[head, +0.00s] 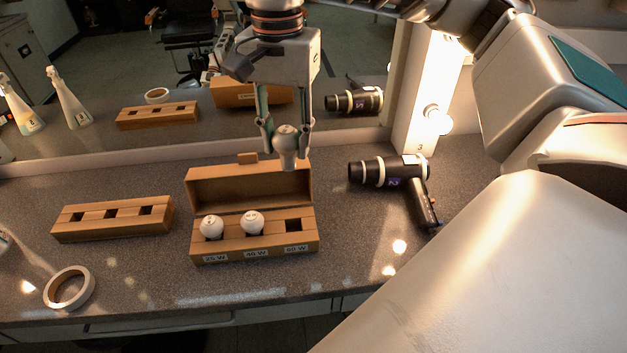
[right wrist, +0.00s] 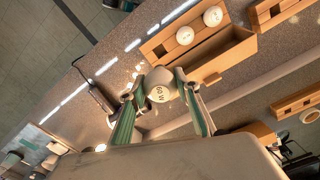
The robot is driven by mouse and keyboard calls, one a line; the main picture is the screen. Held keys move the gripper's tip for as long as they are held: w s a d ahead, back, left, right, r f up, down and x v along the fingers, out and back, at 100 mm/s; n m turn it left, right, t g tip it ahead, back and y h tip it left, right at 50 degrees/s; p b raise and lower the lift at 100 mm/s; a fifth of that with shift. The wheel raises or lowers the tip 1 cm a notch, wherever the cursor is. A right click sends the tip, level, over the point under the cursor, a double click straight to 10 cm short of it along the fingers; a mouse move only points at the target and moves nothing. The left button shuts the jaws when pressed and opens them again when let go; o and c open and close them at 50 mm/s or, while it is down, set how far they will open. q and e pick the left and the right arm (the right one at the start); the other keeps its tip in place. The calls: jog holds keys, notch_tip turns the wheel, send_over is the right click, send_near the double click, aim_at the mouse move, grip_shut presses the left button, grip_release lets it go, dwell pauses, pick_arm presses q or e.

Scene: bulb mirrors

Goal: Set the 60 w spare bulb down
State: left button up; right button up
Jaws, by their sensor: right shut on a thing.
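My right gripper (head: 286,148) is shut on the white 60 W spare bulb (head: 287,137). It holds the bulb upright, socket end down, above the right part of the wooden bulb box. The label "60 W" on the bulb shows in the right wrist view (right wrist: 159,93). The open wooden box (head: 254,255) has three labelled places. A bulb (head: 212,226) sits in the 25 W place and another bulb (head: 252,222) in the 40 W place. The 60 W place (head: 294,226) is an empty dark hole. My left gripper is not in view.
A hair dryer (head: 390,171) lies right of the box. An empty wooden block with holes (head: 113,218) and a tape-like ring (head: 69,288) lie at left. A mirror stands behind the counter, beside a lit bulb (head: 438,119) on a white post. The counter in front is mostly clear.

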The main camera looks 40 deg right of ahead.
notch_tip(320, 180, down, 17)
jog(key=shift+f+b, duration=0.1)
jog(key=shift+b, duration=0.8)
jog(key=shift+f, duration=1.4)
jog(key=shift+f, duration=0.15)
jog(key=o, duration=1)
jog(key=shift+o, duration=0.2)
